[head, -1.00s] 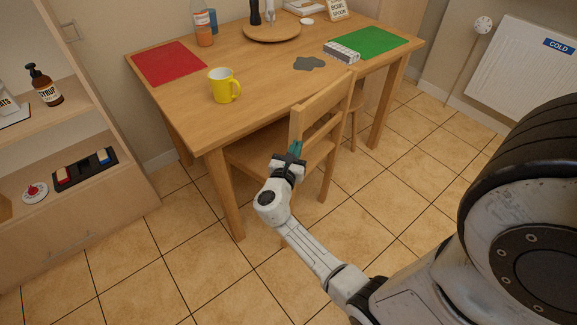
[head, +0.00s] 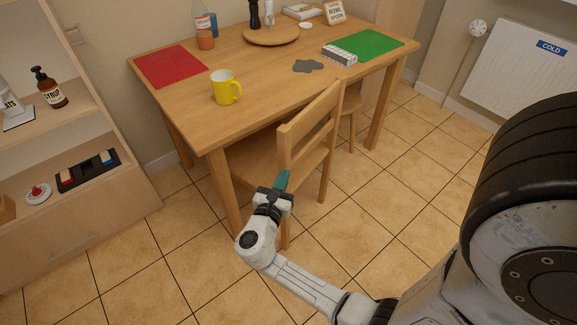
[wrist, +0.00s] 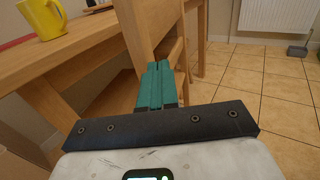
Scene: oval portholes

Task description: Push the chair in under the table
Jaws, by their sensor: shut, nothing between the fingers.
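The wooden chair (head: 285,150) stands at the near long side of the wooden table (head: 265,85). Its seat is partly under the tabletop and its backrest is outside the edge, at a slant to it. My gripper (head: 282,181) is shut and empty, low at the near left backrest post. In the wrist view its teal fingers (wrist: 157,86) lie side by side, pointing at the chair (wrist: 135,35). I cannot tell whether they touch it. The far seat and the legs under the table are partly hidden.
A second wooden seat (head: 351,103) stands just behind the chair. A yellow mug (head: 225,88) is near the table's edge, with a red mat (head: 170,66) to its left. Shelves (head: 75,200) stand at left.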

